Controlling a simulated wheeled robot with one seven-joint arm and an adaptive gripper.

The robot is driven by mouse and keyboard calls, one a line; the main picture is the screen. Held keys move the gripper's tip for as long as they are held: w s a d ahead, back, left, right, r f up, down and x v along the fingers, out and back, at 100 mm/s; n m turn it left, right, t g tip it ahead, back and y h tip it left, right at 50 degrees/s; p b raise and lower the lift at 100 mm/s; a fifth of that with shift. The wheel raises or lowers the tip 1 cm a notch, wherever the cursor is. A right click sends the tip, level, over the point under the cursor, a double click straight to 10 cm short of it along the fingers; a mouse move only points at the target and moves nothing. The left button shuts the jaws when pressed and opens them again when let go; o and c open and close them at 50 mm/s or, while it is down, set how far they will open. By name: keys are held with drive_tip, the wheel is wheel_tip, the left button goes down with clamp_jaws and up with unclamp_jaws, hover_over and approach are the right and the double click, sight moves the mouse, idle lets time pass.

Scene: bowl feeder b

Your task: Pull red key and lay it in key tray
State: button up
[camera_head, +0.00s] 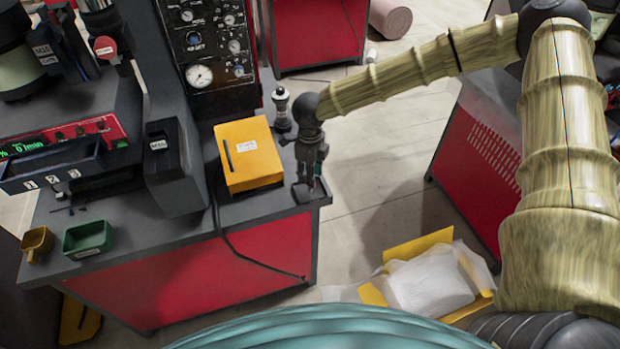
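A red round piece with a white label (105,47) stands at the upper left on the dark machine; it may be the red key, but its lettering is too small to read. A small green open tray with a white label (88,240) sits at the front left of the grey bench top; I cannot read whether it is the key tray. My gripper (307,192) points down at the bench's right front corner, right of the yellow box and far from both. Its fingers are small and dark, so their opening is unclear, and no held object is discernible.
A yellow box (248,155) and a dark upright bin (174,170) stand on the bench (165,236). A yellow scoop-like cup (37,243) is left of the green tray. A dark cable hangs over the front edge. An open carton (430,285) lies on the floor.

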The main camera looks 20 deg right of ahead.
wheel_tip(320, 180, up, 8)
drive_tip(key=shift+r, duration=0.2)
idle(0.8)
